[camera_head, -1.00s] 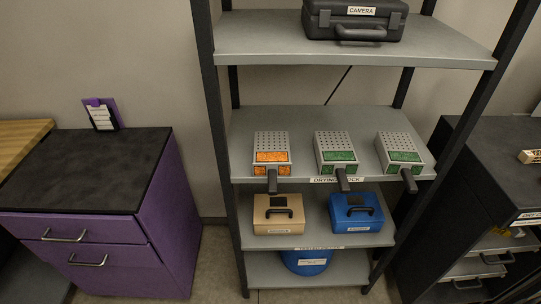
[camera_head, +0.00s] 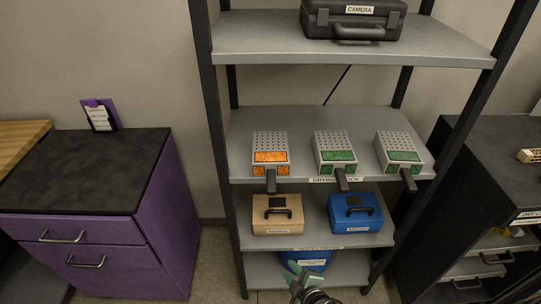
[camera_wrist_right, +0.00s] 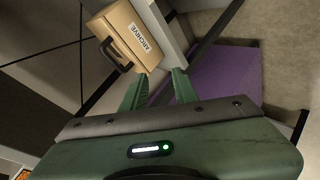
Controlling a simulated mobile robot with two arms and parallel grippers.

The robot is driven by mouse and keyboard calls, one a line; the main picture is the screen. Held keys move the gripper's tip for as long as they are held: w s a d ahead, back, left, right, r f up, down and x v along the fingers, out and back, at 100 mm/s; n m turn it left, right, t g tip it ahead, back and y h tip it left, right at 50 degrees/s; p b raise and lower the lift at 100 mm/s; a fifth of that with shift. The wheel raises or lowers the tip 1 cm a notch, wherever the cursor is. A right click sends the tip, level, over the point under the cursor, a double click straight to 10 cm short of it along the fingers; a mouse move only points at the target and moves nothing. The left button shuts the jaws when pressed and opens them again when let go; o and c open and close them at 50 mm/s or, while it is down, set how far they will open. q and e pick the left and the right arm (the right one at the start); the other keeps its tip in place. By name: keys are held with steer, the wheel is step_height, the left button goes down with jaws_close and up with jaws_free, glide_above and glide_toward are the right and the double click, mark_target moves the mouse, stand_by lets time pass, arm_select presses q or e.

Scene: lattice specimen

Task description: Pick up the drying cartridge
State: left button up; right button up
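Three drying cartridges stand side by side on the middle shelf (camera_head: 300,120), each a perforated grey box with a dark handle pointing forward. The left cartridge (camera_head: 270,145) shows orange windows. The middle cartridge (camera_head: 334,145) and the right cartridge (camera_head: 398,145) show green windows. My right gripper (camera_head: 303,276) is low at the bottom of the head view, below the cartridges and in front of the lower shelf. Its green fingers (camera_wrist_right: 158,88) are apart with nothing between them in the wrist view. My left gripper is not in view.
A tan case (camera_head: 277,214), also in the wrist view (camera_wrist_right: 127,38), and a blue case (camera_head: 356,212) sit on the shelf below. A blue container (camera_head: 318,258) is lower, partly hidden by my gripper. A black camera case (camera_head: 354,20) is above. A purple cabinet (camera_head: 165,225) stands left.

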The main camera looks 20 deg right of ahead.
steer(key=w+r+n+t, duration=0.2)
steer(key=w+r, duration=0.1)
steer(key=r, duration=0.5)
steer(key=w+r+n+t, duration=0.2)
steer(key=w+r, duration=0.1)
steer(key=r, duration=0.5)
steer(key=n+t, duration=0.3)
glide_toward(272, 177)
steer(key=w, duration=0.3)
steer(key=shift+y, duration=0.3)
steer(key=w, duration=0.2)
steer(key=w+p, duration=0.1)
steer(key=w, duration=0.1)
steer(key=w+p, duration=0.1)
steer(key=w, duration=0.1)
steer(key=shift+w+a+f, duration=0.15)
steer(key=shift+a+f, duration=0.05)
steer(key=shift+a, duration=0.1)
steer(key=shift+w+f, duration=0.15)
steer(key=shift+w, duration=0.2)
steer(key=shift+s, duration=0.1)
steer(key=shift+c, duration=0.3)
jaws_close()
